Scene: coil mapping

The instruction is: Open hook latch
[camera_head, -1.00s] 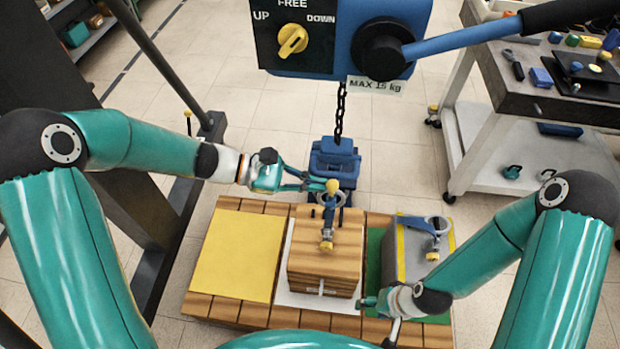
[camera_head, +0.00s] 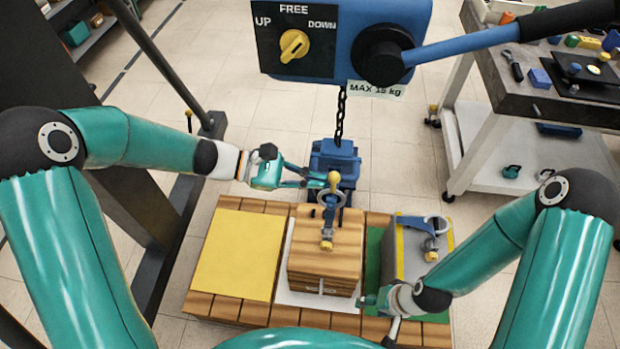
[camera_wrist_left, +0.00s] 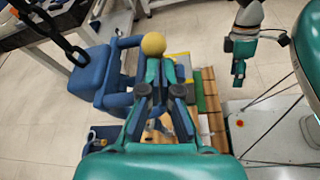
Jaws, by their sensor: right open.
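The blue hook block (camera_head: 335,162) hangs from a black chain above the wooden block (camera_head: 326,245). A yellow ball knob (camera_head: 334,181) sits on the block's near side, above a grey ring. My left gripper (camera_head: 322,183) reaches in from the left, its fingertips at the knob. In the left wrist view the ball (camera_wrist_left: 153,43) shows at the fingertips (camera_wrist_left: 160,64); whether they grip it is unclear. My right gripper (camera_head: 378,301) is open, low beside the wooden block's right side.
The pallet (camera_head: 232,308) carries a yellow sheet (camera_head: 237,255) at left and a grey block with a blue-grey fitting (camera_head: 428,226) at right. A blue hoist control box (camera_head: 350,40) hangs above. A tool cart (camera_head: 545,110) stands at right.

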